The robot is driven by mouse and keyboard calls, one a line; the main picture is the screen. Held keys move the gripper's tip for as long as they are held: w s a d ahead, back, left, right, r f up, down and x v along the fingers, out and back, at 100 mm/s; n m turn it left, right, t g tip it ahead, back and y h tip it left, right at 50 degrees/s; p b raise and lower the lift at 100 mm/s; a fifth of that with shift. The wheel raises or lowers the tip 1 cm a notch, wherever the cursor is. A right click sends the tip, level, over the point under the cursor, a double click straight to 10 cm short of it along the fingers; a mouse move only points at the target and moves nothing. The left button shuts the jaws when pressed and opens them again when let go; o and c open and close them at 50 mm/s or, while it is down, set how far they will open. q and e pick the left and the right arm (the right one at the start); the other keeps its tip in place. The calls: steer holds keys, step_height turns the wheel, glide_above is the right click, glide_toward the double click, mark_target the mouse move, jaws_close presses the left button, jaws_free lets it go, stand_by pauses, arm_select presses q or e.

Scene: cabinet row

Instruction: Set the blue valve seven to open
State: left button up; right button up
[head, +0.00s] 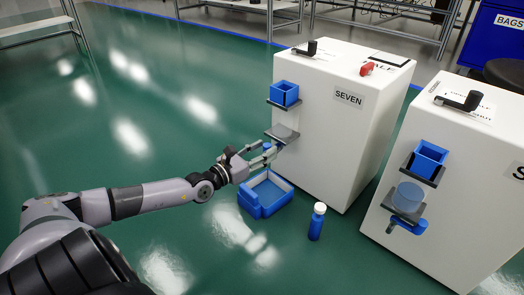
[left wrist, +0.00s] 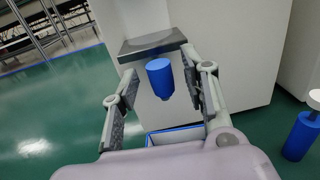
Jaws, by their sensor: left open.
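The cabinet labelled SEVEN (head: 330,125) is a white block with a blue box on an upper bracket and a lower grey bracket (head: 284,134) on its front. The blue valve (left wrist: 160,76) hangs under that bracket in the left wrist view, with a rounded body and a narrower lower end. In the head view only a small blue part of it (head: 267,147) shows among the fingers. My left gripper (head: 266,154) is open, with its fingers (left wrist: 160,68) on either side of the valve. My right gripper is out of view.
A blue tray (head: 250,210) lies on the floor below the gripper. A blue bottle with a white cap (head: 317,222) stands to its right. A second white cabinet (head: 454,170) with a similar blue valve (head: 408,226) stands at the right. Green floor is free at the left.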

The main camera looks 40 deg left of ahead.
arm_select(q)
steer(key=s+a, duration=0.1)
steer(key=s, duration=0.6)
steer(key=shift+s, duration=0.25)
stand_by(0.6)
